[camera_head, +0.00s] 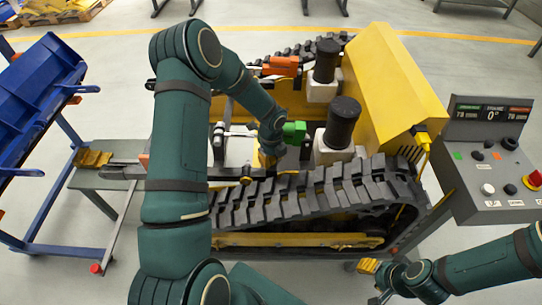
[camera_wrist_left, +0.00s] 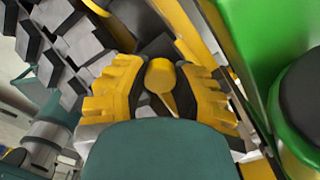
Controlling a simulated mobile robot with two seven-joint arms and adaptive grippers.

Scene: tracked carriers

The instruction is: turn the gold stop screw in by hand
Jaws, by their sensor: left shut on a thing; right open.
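The gold stop screw (camera_wrist_left: 160,75) shows its round head in the left wrist view, between the two yellow ribbed fingers of my left gripper (camera_wrist_left: 158,92). The fingers are shut on it from both sides, and its lower part is partly hidden. In the head view my left gripper (camera_head: 264,161) reaches down into the yellow tracked carrier (camera_head: 382,85), just behind the near track. The screw cannot be made out there. My right gripper (camera_head: 373,281) is open and empty at the lower right, in front of the carrier, partly cut off by the frame's bottom edge.
The near rubber track (camera_head: 310,197) lies in front of the left gripper. Black cylinders (camera_head: 342,122), a green block (camera_head: 294,132) and an orange block (camera_head: 281,66) stand close by. A control box (camera_head: 490,160) is at right, a blue bin (camera_head: 38,95) at left.

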